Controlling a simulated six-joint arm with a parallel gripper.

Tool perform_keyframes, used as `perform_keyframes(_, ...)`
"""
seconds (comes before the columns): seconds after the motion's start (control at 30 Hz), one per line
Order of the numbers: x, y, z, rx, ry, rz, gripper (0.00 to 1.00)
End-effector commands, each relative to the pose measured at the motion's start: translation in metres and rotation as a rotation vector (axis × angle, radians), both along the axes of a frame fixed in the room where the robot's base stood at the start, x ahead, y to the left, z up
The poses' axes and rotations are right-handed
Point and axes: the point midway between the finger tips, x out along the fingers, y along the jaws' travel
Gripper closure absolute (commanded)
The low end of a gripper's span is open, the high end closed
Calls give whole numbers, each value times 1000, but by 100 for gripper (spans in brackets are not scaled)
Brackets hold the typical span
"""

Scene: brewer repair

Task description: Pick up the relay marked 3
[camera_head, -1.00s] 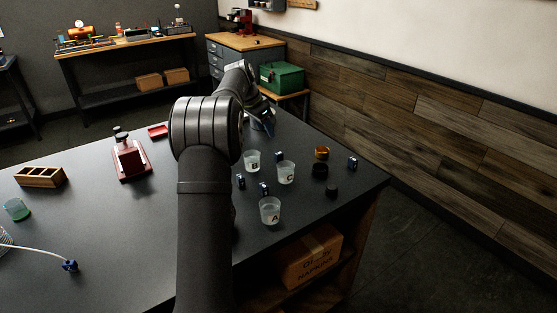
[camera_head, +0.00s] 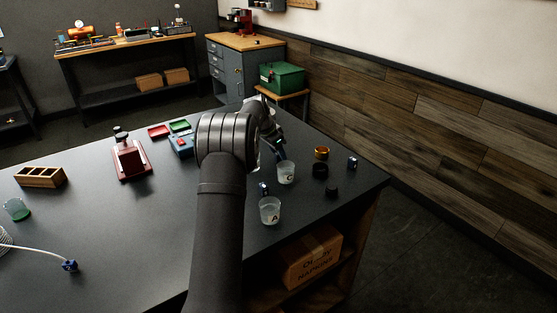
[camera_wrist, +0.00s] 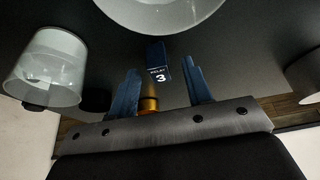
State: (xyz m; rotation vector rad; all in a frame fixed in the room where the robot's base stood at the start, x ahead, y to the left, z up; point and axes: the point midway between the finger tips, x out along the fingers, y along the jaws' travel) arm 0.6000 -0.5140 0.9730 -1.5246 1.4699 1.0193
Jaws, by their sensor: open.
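The relay marked 3 (camera_wrist: 158,62) is a small dark blue block with white lettering, in the upper middle of the wrist view. My gripper (camera_wrist: 160,68) is open, with its blue fingers on either side of the relay's place in the picture. I cannot tell how far the relay is from the fingertips, and nothing is seen gripped. In the head view, my gripper (camera_head: 279,148) is low over the table behind the clear cup marked C (camera_head: 286,173). I cannot pick out relay 3 in the head view; my arm hides part of that area.
Cup A (camera_head: 270,211) stands nearer, with a blue relay (camera_head: 264,188) behind it. Another relay (camera_head: 353,162), an amber ring (camera_head: 321,152) and dark round pieces (camera_head: 320,170) lie to the right. In the wrist view, clear cups (camera_wrist: 45,68) stand close around.

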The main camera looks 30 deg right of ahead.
Motion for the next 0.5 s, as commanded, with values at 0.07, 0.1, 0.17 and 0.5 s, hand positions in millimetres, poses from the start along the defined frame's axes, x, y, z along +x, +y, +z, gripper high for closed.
perform_keyframes(0.07,0,0,1,-1,-1,0,55)
perform_keyframes(0.1,0,0,1,-1,-1,0,55)
perform_keyframes(0.17,0,0,1,-1,-1,0,60)
perform_keyframes(0.5,0,0,1,-1,-1,-1,100)
